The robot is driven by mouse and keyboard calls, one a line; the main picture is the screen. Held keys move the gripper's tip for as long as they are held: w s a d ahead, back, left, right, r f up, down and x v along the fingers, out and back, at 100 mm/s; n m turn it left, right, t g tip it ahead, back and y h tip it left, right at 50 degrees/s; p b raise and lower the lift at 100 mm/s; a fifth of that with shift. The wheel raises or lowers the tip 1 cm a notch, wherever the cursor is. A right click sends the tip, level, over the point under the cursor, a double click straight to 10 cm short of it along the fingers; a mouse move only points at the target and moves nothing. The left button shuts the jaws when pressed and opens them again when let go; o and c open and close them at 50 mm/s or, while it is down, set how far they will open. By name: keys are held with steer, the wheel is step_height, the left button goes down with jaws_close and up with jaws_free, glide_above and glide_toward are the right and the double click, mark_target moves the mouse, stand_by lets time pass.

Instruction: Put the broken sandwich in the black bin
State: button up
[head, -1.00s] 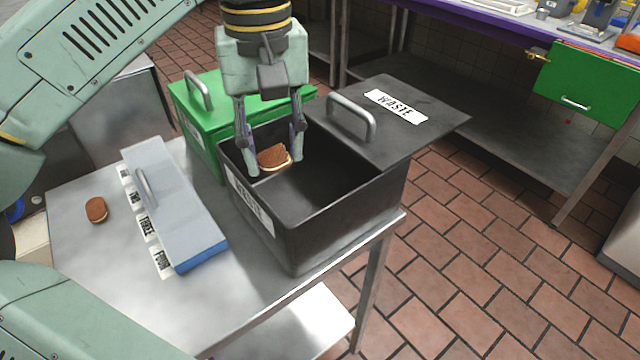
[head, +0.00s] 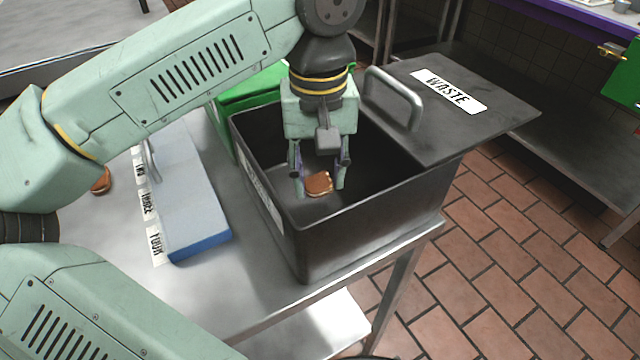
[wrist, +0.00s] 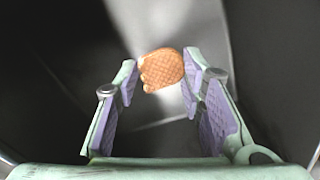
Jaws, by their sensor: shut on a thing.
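The broken sandwich (head: 318,184) is brown with a pale filling line and a ragged edge. My gripper (head: 320,188) is shut on it, fingers pointing down inside the open black bin (head: 370,228). In the wrist view the sandwich (wrist: 162,70) sits between the fingertips (wrist: 160,68), its ragged edge towards the left finger. The dark bin interior lies beyond it. The height above the bin floor is hard to tell.
The bin's black lid (head: 500,115), marked WASTE, lies to the right behind the opening. A green bin (head: 225,120) stands behind left. A grey-blue lidded box (head: 190,190) with number labels stands left; another brown sandwich (head: 101,182) is partly hidden by my arm.

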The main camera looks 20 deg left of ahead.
mark_target(319, 181)
steer(key=shift+f, duration=1.75)
steer(key=o, duration=0.7)
steer(key=shift+r, duration=0.15)
step_height(319, 181, up, 12)
steer(key=shift+r, duration=0.15)
